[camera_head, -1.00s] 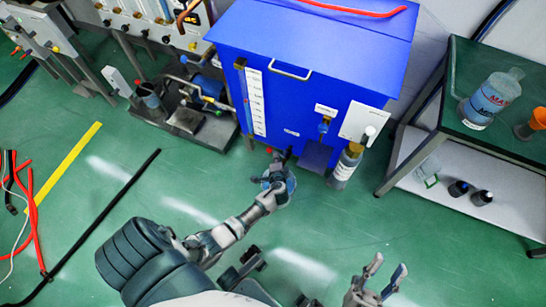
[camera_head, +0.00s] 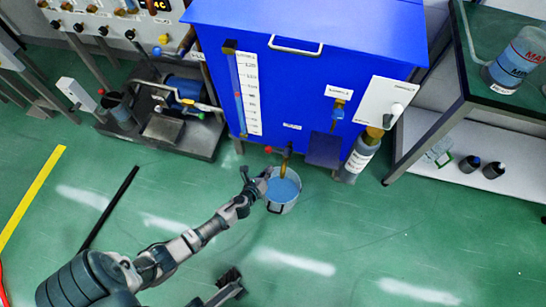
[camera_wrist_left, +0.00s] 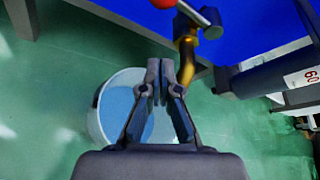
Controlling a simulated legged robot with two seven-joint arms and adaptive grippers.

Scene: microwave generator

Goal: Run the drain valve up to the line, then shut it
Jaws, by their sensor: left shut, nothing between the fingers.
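The drain valve (camera_head: 285,153) sits low on the front of the blue tank (camera_head: 300,65), with a red-knobbed lever and a brass spout. In the left wrist view its brass spout (camera_wrist_left: 187,45) points down and the red knob (camera_wrist_left: 163,3) is cut by the top edge. A bucket (camera_head: 283,207) holding blue liquid stands on the floor under the spout. My left gripper (camera_head: 264,174) is shut and empty, at the bucket's left rim, below the knob. It also shows over the bucket in the wrist view (camera_wrist_left: 160,70).
A sight tube with a scale strip (camera_head: 248,92) runs up the tank's left front. A grey bottle (camera_head: 358,160) stands right of the valve. A pump skid (camera_head: 165,125) is at left, a green-topped bench (camera_head: 500,105) at right.

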